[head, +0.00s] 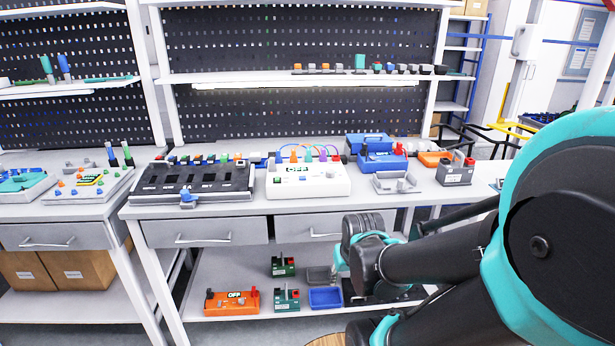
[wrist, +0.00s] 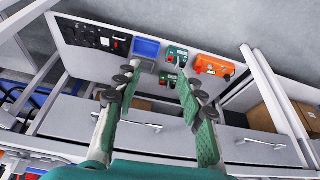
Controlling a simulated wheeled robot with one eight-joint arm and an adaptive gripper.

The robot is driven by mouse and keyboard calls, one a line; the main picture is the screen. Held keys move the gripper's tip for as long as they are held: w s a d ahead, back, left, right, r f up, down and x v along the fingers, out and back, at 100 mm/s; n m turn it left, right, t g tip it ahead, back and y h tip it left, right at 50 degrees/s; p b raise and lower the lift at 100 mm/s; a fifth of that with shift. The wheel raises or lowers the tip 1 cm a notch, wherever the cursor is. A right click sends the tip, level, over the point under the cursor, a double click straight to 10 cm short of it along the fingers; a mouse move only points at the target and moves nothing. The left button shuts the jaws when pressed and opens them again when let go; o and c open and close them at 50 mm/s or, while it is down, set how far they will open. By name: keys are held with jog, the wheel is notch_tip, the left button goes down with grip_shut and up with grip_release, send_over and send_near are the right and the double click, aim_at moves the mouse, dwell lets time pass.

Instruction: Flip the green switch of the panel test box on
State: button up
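A white box with an OFF display (head: 308,181) stands on the workbench, with a small green part on its front face and colored plugs and wires at its back. An orange box with an OFF display (head: 232,301) sits on the lower shelf and also shows in the wrist view (wrist: 213,66). Which of these is the panel test box I cannot tell for certain. My gripper (wrist: 155,80) is open and empty in the wrist view, its fingers apart in front of the drawers and lower shelf. In the head view the arm's dark joints largely hide it.
Two small green boxes (head: 287,299) and a blue tray (head: 326,297) are on the lower shelf. A black slotted panel (head: 192,182), blue boxes (head: 382,158) and a grey box (head: 455,173) stand on the workbench. Drawers (head: 205,233) lie below the bench top.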

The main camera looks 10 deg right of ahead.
jog(key=shift+w+r, duration=0.1)
jog(key=shift+w, duration=0.05)
jog(key=shift+c, duration=1.2)
jog(key=shift+t, duration=0.3)
jog(key=w+r, duration=0.1)
jog(key=w, duration=0.1)
jog(key=w+a+r, duration=0.1)
jog(key=w+r, duration=0.1)
jog(key=w, duration=0.1)
jog(key=w+r, duration=0.2)
jog(key=shift+w+a+r, duration=0.25)
jog(key=shift+w+a, duration=0.05)
jog(key=shift+w, duration=0.1)
grip_shut()
jog(key=w+a+r+t, duration=0.1)
jog(key=w+a+r, duration=0.6)
jog(key=w+r, duration=0.3)
jog(key=w+a+r+t, duration=0.1)
jog(key=w+a+r, duration=0.6)
jog(key=w+r, duration=0.3)
jog(key=shift+w+a+r+m+t, duration=0.2)
jog(key=shift+r+m+t, duration=0.2)
jog(key=shift+r, duration=0.4)
